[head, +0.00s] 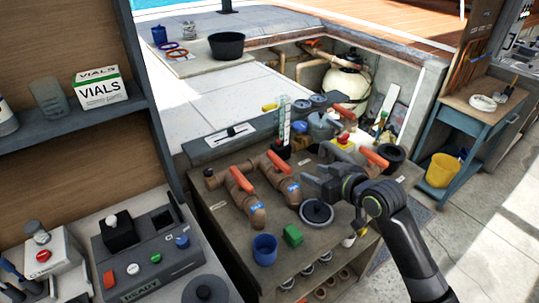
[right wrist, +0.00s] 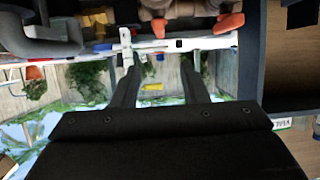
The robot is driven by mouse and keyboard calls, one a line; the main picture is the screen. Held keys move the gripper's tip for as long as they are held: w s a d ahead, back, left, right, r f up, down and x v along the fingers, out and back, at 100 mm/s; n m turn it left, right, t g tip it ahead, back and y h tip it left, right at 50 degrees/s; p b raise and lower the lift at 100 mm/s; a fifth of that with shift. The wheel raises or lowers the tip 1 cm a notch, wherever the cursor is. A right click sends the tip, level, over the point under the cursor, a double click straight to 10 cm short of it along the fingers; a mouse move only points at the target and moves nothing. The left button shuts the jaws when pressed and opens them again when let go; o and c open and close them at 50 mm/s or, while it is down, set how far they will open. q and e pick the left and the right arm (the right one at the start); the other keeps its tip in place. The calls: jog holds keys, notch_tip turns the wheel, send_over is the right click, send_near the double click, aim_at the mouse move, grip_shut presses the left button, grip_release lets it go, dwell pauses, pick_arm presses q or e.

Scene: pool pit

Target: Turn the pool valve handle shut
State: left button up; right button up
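Brown pipe valves with orange-red handles stand on the wooden bench. One handle (head: 241,178) is at the left, a second handle (head: 277,160) is just right of it, and a third handle (head: 374,157) is farther right. I cannot tell which is the task's handle. My right gripper (head: 308,180) is above the bench, right of the second handle, pointing left. In the right wrist view its two fingers (right wrist: 160,72) are spread with nothing held between them. An orange-red handle (right wrist: 228,26) shows beyond them, apart from the fingertips. My left gripper is out of view.
A clear upright gauge (head: 284,120) stands behind. A grey control box (head: 150,255) is at left. Paved floor lies right.

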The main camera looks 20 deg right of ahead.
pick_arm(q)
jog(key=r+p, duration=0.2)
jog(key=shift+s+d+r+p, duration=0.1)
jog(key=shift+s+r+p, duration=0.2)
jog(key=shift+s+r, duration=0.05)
pick_arm(e)
send_near(279, 159)
jog(key=x, duration=0.9)
jog(key=shift+w+a+f, duration=0.15)
jog(key=shift+w+f, duration=0.05)
jog(key=shift+w, duration=0.1)
grip_shut()
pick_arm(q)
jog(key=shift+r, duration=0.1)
